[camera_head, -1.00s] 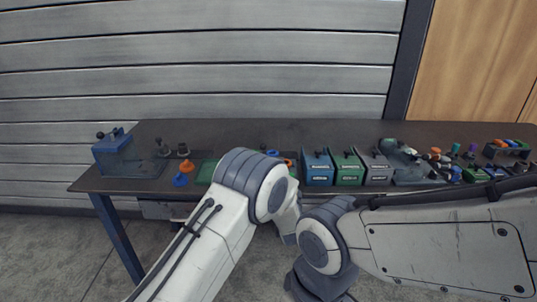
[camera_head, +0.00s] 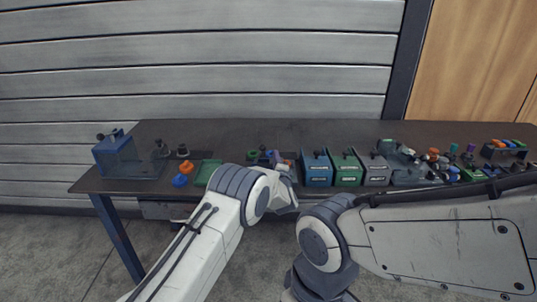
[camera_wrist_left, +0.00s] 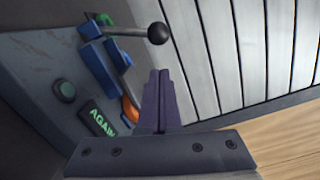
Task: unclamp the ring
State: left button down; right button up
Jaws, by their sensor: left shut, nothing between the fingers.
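In the left wrist view a dark lever with a round black knob (camera_wrist_left: 158,33) stands out from a blue clamp (camera_wrist_left: 104,62) on a grey panel. An orange part (camera_wrist_left: 130,108), possibly the ring, shows partly at the clamp; my fingers and gripper body hide the area beside it. My left gripper (camera_wrist_left: 160,75) is shut and empty, its tips below the knob in the picture and apart from it. In the head view my left gripper (camera_head: 276,158) is small among parts at the middle of the table. My right gripper is out of view.
Blue, green and grey bins (camera_head: 317,170) stand right of my left gripper. A blue fixture (camera_head: 115,155) stands at the table's left end. The table's back strip is clear.

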pick_arm(q)
jog(key=shift+a+r, duration=0.35)
jog(key=shift+a, duration=0.25)
jog(key=shift+w+a, duration=0.1)
jog(key=shift+a, duration=0.3)
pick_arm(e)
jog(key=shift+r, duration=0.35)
pick_arm(q)
jog(key=shift+a, duration=0.25)
jog(key=shift+d, duration=0.2)
jog(key=shift+r+n, duration=0.15)
jog(key=shift+n, duration=0.15)
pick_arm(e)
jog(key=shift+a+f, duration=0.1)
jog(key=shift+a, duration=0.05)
pick_arm(q)
jog(key=shift+a+r+n, duration=0.25)
jog(key=shift+n, duration=0.15)
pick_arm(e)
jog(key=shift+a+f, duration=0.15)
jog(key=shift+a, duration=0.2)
